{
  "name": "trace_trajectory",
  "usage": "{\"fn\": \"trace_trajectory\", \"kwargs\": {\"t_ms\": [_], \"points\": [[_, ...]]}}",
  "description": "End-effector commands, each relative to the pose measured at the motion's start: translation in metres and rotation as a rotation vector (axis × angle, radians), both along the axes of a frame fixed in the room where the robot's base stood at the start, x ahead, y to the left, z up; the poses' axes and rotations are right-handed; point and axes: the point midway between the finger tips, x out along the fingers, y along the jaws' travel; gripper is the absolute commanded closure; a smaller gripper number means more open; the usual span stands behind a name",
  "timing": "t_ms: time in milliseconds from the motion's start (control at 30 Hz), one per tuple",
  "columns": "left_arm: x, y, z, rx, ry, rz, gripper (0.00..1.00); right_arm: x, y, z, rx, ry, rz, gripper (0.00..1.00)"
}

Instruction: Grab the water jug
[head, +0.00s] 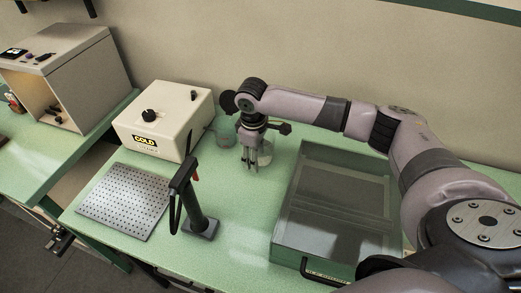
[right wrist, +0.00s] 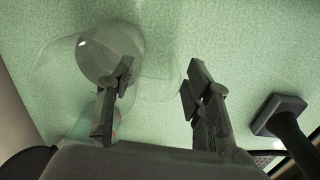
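Clear glassware stands on the green table near my right gripper (head: 249,162). One clear vessel (head: 225,133) is just left of the gripper in the head view. Another clear vessel (head: 265,154) shows close behind and right of the fingers. I cannot tell for sure which one is the water jug. In the right wrist view, a rounded clear vessel (right wrist: 98,52) lies behind the left finger, with fainter clear outlines around it. My left gripper is not in view.
A cream box marked COLD (head: 165,120) stands left of the glassware. A black stand (head: 200,222) is in front, and a perforated plate (head: 125,200) lies at left. A green-framed clear-topped case (head: 335,205) stands right. Bare table lies between stand and case.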

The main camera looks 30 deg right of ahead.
Motion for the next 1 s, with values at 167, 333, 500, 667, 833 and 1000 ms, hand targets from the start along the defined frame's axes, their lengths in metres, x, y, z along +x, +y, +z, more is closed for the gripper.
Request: {"fn": "trace_trajectory", "kwargs": {"t_ms": [167, 333, 500, 667, 833, 1000], "points": [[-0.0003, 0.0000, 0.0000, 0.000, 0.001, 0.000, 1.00, 0.0000, 0.0000, 0.0003, 0.000, 0.000, 0.000, 0.68], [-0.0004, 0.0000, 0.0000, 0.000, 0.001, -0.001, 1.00, -0.0001, 0.0001, 0.0003, 0.000, 0.000, 0.000, 0.79], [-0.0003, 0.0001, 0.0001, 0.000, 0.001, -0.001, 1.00, -0.0001, 0.0001, 0.0003, 0.000, 0.000, 0.000, 0.90], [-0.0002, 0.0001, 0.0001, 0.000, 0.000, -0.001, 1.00, -0.0001, 0.0000, 0.0003, 0.000, 0.000, 0.000, 1.00], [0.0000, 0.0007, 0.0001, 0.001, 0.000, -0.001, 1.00, -0.0002, 0.0000, 0.0002, -0.001, 0.001, 0.000, 1.00], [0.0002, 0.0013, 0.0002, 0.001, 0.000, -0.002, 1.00, 0.0004, -0.0001, 0.0010, 0.000, -0.001, 0.000, 1.00]]}}
